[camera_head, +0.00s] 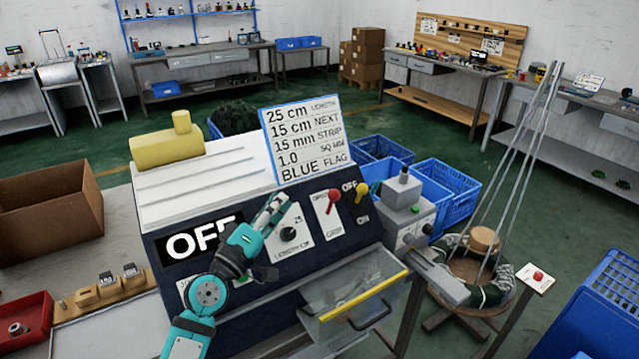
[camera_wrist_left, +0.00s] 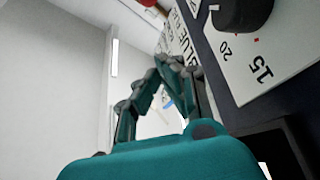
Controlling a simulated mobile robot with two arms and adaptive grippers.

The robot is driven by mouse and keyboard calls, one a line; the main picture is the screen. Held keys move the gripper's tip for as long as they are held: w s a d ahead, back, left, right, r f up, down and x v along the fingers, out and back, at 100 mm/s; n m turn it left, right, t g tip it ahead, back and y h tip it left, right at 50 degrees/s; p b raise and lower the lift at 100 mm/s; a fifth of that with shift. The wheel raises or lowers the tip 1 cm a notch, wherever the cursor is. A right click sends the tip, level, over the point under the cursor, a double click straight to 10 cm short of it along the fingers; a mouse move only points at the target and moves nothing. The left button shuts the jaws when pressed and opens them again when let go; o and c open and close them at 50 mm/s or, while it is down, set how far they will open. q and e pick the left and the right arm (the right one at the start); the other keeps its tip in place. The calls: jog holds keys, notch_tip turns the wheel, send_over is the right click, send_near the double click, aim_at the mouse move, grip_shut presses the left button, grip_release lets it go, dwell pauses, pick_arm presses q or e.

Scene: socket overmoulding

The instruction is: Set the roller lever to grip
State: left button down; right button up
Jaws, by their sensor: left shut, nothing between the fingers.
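The roller lever (camera_head: 333,197) has a red knob and sits on a white plate marked OPEN at the top and GRIP at the bottom. Its knob is at the upper, OPEN end. My left gripper (camera_head: 280,200) is shut and empty in front of the panel, to the left of the lever and over the length dial's plate. It appears apart from the lever. In the left wrist view the fingers (camera_wrist_left: 166,62) come together, with the black dial (camera_wrist_left: 240,12) close by at the upper right. My right gripper is not in view.
A yellow-knobbed OFF/ON lever (camera_head: 361,190) stands just right of the roller lever. The dial (camera_head: 288,233) is below my gripper. The display (camera_head: 200,240) reads OFF, partly covered by my arm. A clear-fronted drawer (camera_head: 355,290) with a yellow edge juts out below.

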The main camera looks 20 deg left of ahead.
aim_at(331, 202)
pick_arm(q)
jog(key=shift+w+d, duration=0.1)
jog(key=shift+w, duration=0.1)
jog(key=p+x, duration=0.2)
jog(key=x, duration=0.4)
jog(key=shift+r, duration=0.15)
jog(key=x, duration=0.3)
jog(key=shift+w+p, duration=0.25)
jog(key=shift+p, duration=0.15)
jog(key=d+f, duration=0.2)
jog(key=shift+s+d, duration=0.65)
jog(key=shift+d, duration=0.05)
jog(key=shift+w+f, duration=0.1)
jog(key=shift+f, duration=0.05)
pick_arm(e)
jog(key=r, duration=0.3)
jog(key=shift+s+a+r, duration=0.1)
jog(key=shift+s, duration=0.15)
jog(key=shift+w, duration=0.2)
